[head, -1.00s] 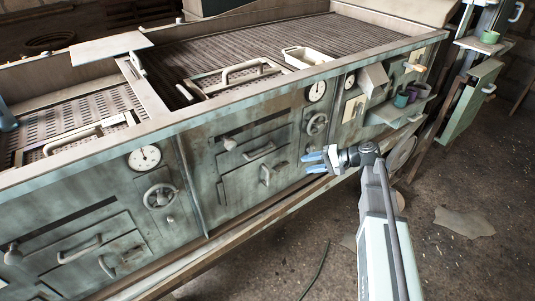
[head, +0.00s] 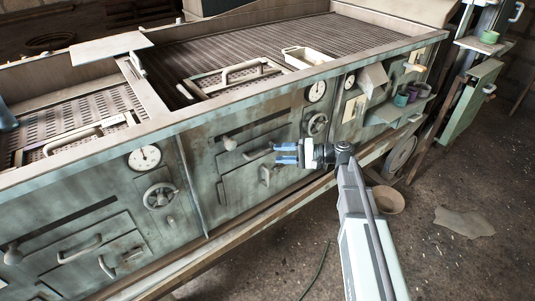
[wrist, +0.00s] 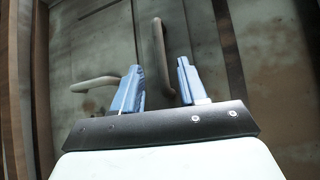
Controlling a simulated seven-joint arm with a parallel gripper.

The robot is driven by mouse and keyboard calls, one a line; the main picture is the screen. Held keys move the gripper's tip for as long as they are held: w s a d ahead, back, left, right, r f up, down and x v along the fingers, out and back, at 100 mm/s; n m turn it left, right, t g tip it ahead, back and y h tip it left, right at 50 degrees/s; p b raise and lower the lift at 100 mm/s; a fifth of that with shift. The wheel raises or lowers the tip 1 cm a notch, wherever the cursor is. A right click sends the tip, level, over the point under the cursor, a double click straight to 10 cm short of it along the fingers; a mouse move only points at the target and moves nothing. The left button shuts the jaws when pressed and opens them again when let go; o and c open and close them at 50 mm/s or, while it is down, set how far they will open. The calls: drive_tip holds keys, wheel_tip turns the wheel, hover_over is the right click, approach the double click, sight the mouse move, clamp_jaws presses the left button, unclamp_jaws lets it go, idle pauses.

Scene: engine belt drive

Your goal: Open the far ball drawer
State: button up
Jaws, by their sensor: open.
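The far panel has a bar drawer handle (head: 257,153) lying level below a round ball knob (head: 229,143), and a second, upright handle (head: 265,176) lower down. I cannot tell for sure which front is the ball drawer. My gripper (head: 277,153) is open and empty, its blue fingers pointing at the panel by the right end of the level handle. In the wrist view my gripper (wrist: 160,66) has the longer bar handle (wrist: 160,50) between and beyond its fingertips. No contact shows. The other handle (wrist: 95,84) is left of the fingers.
A gauge (head: 316,90) and a handwheel (head: 317,124) are to the right of the handles. The near panel has its own handle (head: 80,249) and handwheel (head: 160,197). A ledge (head: 240,217) runs below the panels. The floor in front is open.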

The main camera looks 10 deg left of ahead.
sight(266, 153)
drive_tip(key=shift+a+f, duration=0.2)
drive_tip(key=shift+a, duration=1.15)
drive_tip(key=shift+a+f, duration=0.2)
drive_tip(key=shift+a, duration=1.15)
drive_tip(key=shift+c, duration=0.2)
clamp_jaws()
